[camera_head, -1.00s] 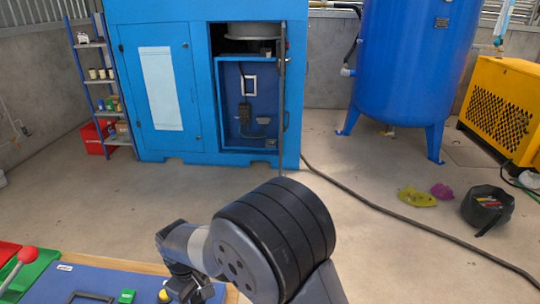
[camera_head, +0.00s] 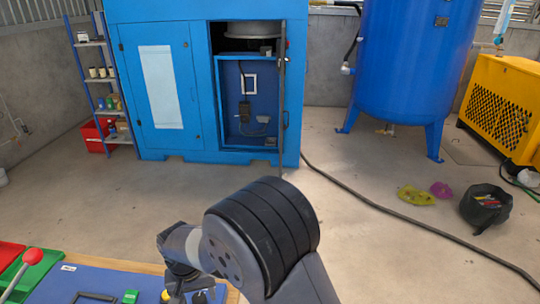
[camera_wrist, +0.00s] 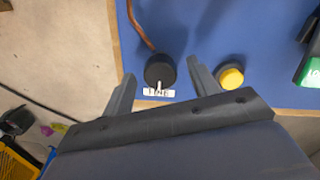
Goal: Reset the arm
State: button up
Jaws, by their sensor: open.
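My gripper (camera_wrist: 160,68) is open in the wrist view, with its two dark fingers spread apart. A black round knob (camera_wrist: 160,70) with a small white label below it shows between the fingers, on a blue panel (camera_wrist: 190,30). Nothing shows clamped in the jaws. A yellow button (camera_wrist: 230,76) lies just right of the right finger. In the head view my arm is bent low at the bottom centre, its wrist over the near end of the blue panel (camera_head: 120,283); the fingers are hard to make out there.
A green block (camera_wrist: 312,72) is at the wrist view's right edge. In the head view, a red-tipped lever (camera_head: 33,256) stands at the lower left. The blue cabinet (camera_head: 160,90), blue tank (camera_head: 415,60), and yellow machine (camera_head: 505,105) stand farther back.

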jog(key=m+p, duration=0.2)
jog(key=m, duration=0.3)
jog(key=shift+m, duration=0.4)
